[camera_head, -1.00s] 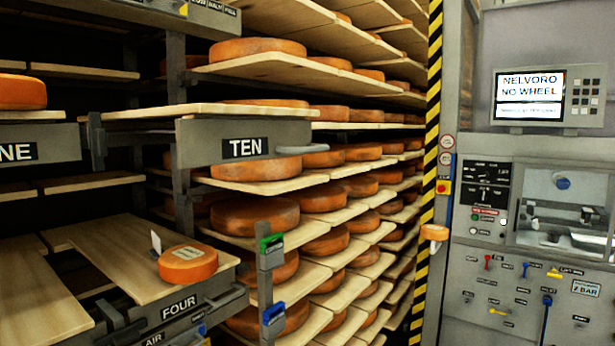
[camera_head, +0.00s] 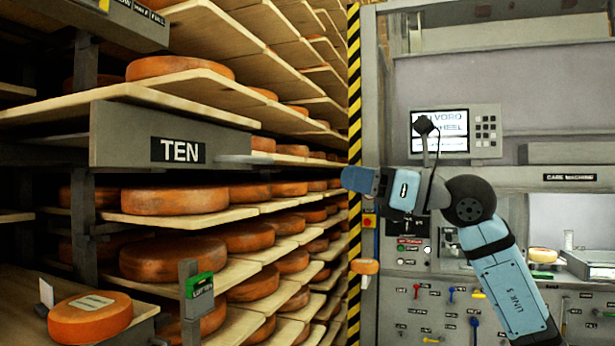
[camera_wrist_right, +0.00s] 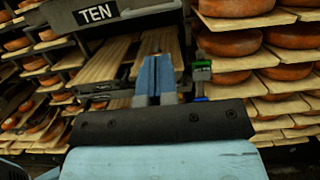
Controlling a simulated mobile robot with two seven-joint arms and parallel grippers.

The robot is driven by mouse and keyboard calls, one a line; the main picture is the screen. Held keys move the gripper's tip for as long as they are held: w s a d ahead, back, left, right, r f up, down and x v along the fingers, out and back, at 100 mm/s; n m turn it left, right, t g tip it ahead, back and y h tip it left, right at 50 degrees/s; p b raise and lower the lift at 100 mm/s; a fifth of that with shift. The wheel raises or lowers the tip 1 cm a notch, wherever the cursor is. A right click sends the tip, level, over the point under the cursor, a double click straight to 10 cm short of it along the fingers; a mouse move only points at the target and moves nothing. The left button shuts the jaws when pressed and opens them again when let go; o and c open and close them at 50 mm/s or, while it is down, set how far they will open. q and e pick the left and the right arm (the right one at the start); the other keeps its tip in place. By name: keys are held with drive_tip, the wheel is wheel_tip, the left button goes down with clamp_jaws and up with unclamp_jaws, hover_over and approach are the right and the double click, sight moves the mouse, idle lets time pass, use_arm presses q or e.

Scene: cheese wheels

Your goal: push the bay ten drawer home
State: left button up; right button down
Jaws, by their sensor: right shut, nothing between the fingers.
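The bay ten drawer has a grey front (camera_head: 120,140) with a black TEN label and a bar handle (camera_head: 250,159) at its right end. It stands out from the rack, with its pale wooden board showing above the front. Its front (camera_wrist_right: 130,10) also shows at the top of the right wrist view. My right gripper (camera_head: 352,179) is shut and empty, right of the handle and apart from it in the picture. Its blue fingers (camera_wrist_right: 155,75) lie together in the right wrist view. My left gripper is not in view.
An orange cheese wheel with a label (camera_head: 90,318) sits on a lower pulled-out board at bottom left. A post with a green tag (camera_head: 199,286) stands beside it. Rack shelves of wheels run back to a striped post (camera_head: 354,90). A machine panel (camera_head: 400,325) stands at right.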

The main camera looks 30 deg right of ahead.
sight(268, 161)
drive_tip(key=p+x, duration=0.3)
drive_tip(key=x, duration=0.9)
drive_tip(key=shift+a+r+p, duration=0.1)
drive_tip(key=shift+a+p, duration=0.05)
drive_tip(key=shift+p, duration=0.15)
drive_tip(key=shift+w+a, duration=0.25)
drive_tip(key=shift+w, duration=0.2)
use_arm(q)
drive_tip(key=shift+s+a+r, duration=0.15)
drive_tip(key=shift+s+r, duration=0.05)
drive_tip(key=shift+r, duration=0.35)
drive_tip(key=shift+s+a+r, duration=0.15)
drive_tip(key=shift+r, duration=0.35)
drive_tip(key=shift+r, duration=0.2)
use_arm(e)
drive_tip(key=shift+w, duration=0.1)
